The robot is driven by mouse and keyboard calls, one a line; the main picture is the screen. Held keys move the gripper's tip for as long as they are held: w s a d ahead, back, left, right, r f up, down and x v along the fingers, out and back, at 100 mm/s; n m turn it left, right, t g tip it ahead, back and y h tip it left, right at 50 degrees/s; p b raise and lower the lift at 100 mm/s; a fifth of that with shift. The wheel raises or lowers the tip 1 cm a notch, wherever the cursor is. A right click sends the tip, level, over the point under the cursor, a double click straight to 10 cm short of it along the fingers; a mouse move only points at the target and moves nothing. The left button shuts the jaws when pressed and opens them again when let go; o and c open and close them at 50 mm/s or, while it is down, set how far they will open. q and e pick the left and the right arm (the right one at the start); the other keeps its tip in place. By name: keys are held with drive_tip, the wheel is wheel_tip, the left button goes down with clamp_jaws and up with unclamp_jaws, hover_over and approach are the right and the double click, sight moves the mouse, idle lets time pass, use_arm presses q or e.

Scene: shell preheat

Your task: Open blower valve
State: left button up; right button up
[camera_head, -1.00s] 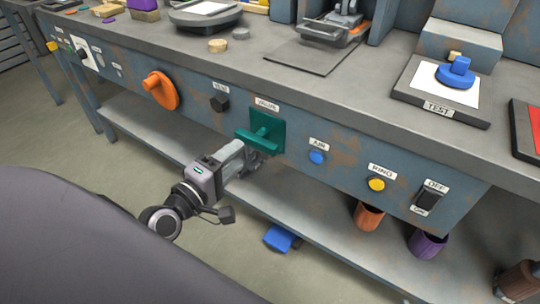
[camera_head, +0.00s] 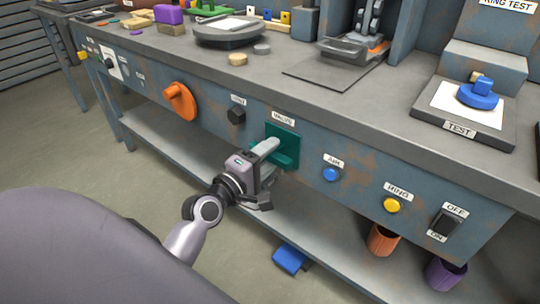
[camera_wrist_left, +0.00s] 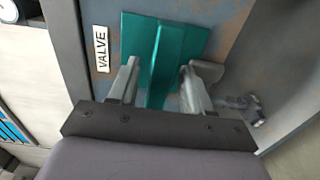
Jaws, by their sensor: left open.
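The teal blower valve (camera_head: 291,157) sits on the front panel of the bench, under a VALVE label (camera_head: 283,119). In the left wrist view its teal plate and raised bar handle (camera_wrist_left: 161,62) fill the space ahead. My left gripper (camera_head: 268,150) is at the valve and open. In the left wrist view its two fingers (camera_wrist_left: 160,85) stand on either side of the bar handle, with gaps visible on both sides. In the head view the gripper hides part of the handle. My right gripper is not in view.
Along the same panel are an orange knob (camera_head: 180,101), a dark knob (camera_head: 236,116), a blue button (camera_head: 331,174), a yellow button (camera_head: 392,205) and an OFF/ON switch (camera_head: 444,222). A lower shelf (camera_head: 330,262) runs below, with cups on it.

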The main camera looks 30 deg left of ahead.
use_arm(q)
drive_tip(key=shift+w, duration=0.25)
clamp_jaws()
